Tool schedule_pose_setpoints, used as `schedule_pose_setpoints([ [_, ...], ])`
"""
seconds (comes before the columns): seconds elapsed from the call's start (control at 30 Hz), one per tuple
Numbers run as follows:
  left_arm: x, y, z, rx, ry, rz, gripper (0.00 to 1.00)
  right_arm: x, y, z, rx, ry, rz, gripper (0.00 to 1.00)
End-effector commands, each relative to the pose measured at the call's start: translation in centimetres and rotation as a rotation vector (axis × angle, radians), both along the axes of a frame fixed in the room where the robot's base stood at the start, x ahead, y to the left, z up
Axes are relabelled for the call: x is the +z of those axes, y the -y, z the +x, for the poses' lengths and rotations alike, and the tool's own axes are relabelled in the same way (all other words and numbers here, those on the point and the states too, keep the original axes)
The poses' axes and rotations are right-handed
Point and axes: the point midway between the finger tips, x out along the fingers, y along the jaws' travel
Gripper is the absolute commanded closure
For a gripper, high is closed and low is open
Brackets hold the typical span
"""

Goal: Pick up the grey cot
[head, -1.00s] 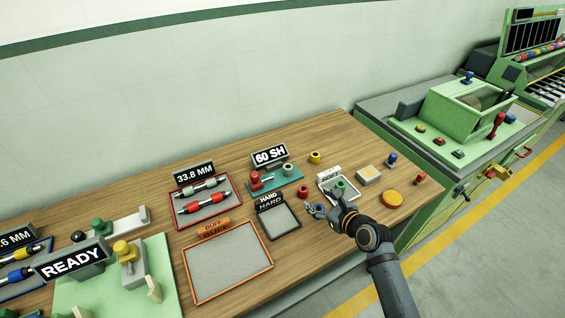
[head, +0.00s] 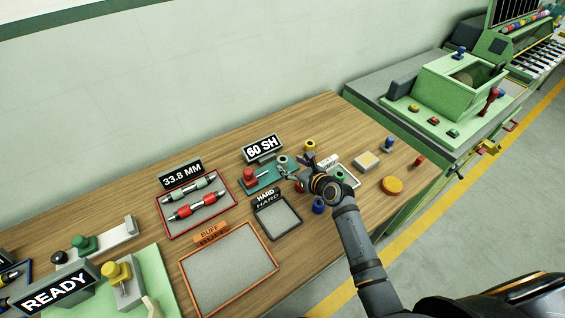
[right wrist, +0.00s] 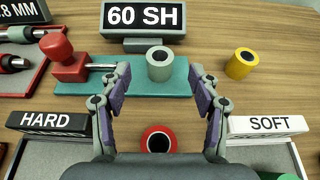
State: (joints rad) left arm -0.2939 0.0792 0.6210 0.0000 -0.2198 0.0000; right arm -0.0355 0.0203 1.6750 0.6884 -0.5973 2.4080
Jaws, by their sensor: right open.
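The grey cot (right wrist: 159,66), a short hollow cylinder, stands upright on the teal base (right wrist: 185,84) of the tester in the right wrist view. In the head view the grey cot (head: 283,160) shows small behind my right gripper (head: 296,168). My right gripper (right wrist: 160,90) is open and empty. In the wrist view its two fingertips appear on either side of the cot and below it, with gaps on both sides. No contact shows. My left gripper is not in view.
The "60 SH" display (head: 263,148) stands behind the cot, and a red-knobbed tester part (right wrist: 68,60) to its left. A yellow cot (right wrist: 241,63) stands right. A red cot (right wrist: 158,140) sits between the HARD (right wrist: 50,124) and SOFT (right wrist: 267,126) signs.

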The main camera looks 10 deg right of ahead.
Motion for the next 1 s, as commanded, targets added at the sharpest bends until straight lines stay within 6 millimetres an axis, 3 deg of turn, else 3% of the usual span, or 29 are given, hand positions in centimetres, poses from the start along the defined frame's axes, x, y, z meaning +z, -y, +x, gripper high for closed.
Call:
schedule_pose_setpoints([
  [0.07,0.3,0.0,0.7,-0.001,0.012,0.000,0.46,-0.2,-0.6,1.4,-0.001,0.002,0.004,0.38],
  [0.2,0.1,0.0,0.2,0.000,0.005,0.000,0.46,-1.1,-1.4,3.3,-0.001,0.002,0.003,0.38],
  [0.5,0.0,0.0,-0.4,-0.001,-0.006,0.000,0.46,-1.4,-1.6,3.9,0.000,0.001,0.001,0.38],
  [0.9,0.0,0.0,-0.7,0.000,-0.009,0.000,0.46,-1.4,-1.6,3.8,0.000,0.001,0.001,0.92],
  [1.0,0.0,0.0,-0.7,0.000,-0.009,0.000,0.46,-1.4,-1.6,3.8,0.000,0.001,0.000,0.96],
])
